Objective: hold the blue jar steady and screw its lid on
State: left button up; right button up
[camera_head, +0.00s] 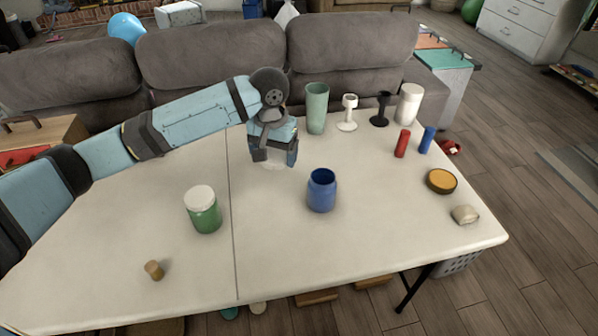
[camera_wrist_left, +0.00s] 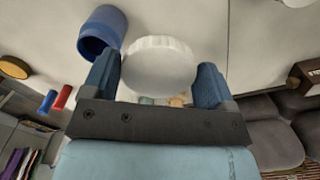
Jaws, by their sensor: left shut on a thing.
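The blue jar (camera_head: 322,192) stands upright and open-topped near the middle of the white table. It also shows in the left wrist view (camera_wrist_left: 98,34), to the left of the lid. My left gripper (camera_head: 274,157) points down behind and to the left of the jar, apart from it. It is shut on a round white lid with a ridged edge (camera_wrist_left: 158,66), which sits between the two blue fingers. In the head view the lid shows only as a pale sliver under the fingers; its height over the table is hard to tell. My right gripper is in neither view.
A green jar with a white lid (camera_head: 203,210) and a cork (camera_head: 154,270) stand at left. A green cup (camera_head: 316,108), white and black goblets, and red and blue cylinders stand at the back right. An orange-topped round dish (camera_head: 441,181) lies at right. The table's front middle is clear.

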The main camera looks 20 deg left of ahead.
aim_at(323, 186)
jog(key=k+l, duration=0.1)
jog(key=k, duration=0.2)
jog(key=k+l, duration=0.1)
jog(key=k, duration=0.15)
jog(key=u, duration=1.45)
